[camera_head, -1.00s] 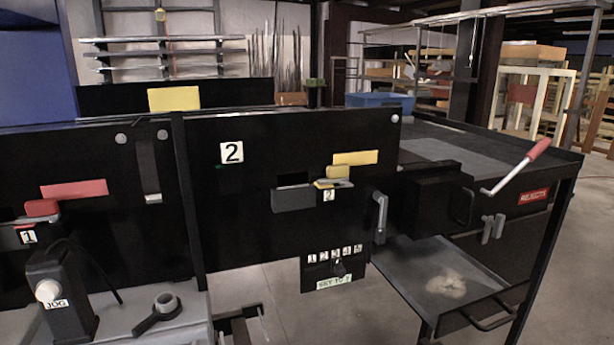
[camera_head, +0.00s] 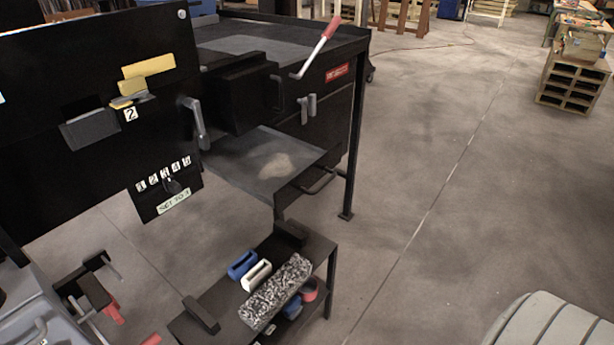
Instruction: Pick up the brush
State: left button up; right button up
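I cannot make out a brush for certain. A low black shelf (camera_head: 216,297) at the bottom centre carries a blue slotted piece (camera_head: 241,265), a white slotted piece (camera_head: 256,275), a long speckled black-and-white block (camera_head: 275,292) and a red round piece (camera_head: 310,289). Another blue piece (camera_head: 293,307) is partly hidden beside the speckled block. Any of these might be the brush, but its shape is not clear.
Above the shelf is a grey tray (camera_head: 250,185) with a pale dusty patch (camera_head: 276,166). A black panel marked 2 (camera_head: 60,150) stands left. A red-handled lever (camera_head: 318,47) sticks up. A pale ribbed shape (camera_head: 555,322) fills the bottom right corner.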

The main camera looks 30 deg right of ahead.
aim_at(292, 311)
jog(key=z, duration=0.9)
